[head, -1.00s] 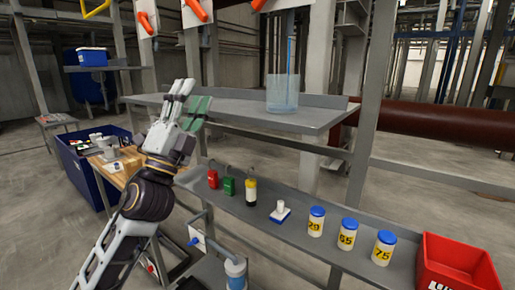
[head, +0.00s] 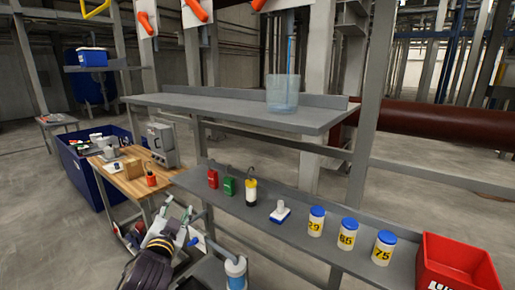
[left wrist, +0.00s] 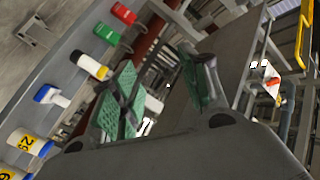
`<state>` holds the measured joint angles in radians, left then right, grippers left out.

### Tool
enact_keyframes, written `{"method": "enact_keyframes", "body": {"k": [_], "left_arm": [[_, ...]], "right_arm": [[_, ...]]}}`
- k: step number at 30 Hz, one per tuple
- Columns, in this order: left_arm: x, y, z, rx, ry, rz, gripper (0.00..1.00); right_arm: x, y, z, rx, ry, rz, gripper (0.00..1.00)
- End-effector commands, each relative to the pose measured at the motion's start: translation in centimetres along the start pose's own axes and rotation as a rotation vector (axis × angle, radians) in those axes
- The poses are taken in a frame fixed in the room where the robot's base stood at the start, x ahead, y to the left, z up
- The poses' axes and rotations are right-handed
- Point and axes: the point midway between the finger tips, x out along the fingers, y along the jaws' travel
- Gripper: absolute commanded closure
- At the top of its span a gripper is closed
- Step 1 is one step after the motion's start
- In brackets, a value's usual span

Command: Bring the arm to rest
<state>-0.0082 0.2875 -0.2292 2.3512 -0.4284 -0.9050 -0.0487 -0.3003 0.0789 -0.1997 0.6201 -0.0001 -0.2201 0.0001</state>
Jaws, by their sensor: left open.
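My left arm (head: 150,262) comes in low at the bottom of the head view. Its gripper (head: 180,213) is beside the left end of the lower grey shelf, in front of the wooden bench. In the left wrist view the gripper (left wrist: 163,92) has its two green-padded fingers spread apart, with nothing held between them. My right gripper shows in neither view.
The lower shelf (head: 265,222) holds red and green padlocks, a yellow-black item, a blue-white brush-like item and numbered jars (head: 348,234). A red bin (head: 457,262) stands at right. A wooden bench (head: 133,185) and blue crate (head: 92,187) are at left.

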Motion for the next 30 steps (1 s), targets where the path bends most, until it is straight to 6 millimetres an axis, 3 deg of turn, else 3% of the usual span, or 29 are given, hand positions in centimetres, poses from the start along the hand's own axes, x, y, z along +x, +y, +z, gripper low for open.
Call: {"method": "enact_keyframes", "body": {"k": [3,8,18,24,30], "left_arm": [[-1.2,2.3,4.1,-0.051,-0.123,0.068,0.55],[-3.5,5.2,9.1,-0.113,-0.282,0.155,0.55],[-10.9,11.2,18.4,-0.227,-0.627,0.341,0.55],[-16.3,14.0,22.4,-0.279,-0.814,0.444,0.55],[-20.0,15.6,24.4,-0.309,-0.933,0.508,0.55]], "right_arm": [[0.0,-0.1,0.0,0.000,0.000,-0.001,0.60],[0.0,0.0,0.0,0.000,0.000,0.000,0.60],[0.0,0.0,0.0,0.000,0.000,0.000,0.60],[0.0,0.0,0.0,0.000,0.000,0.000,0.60],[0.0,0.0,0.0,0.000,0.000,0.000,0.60]]}}
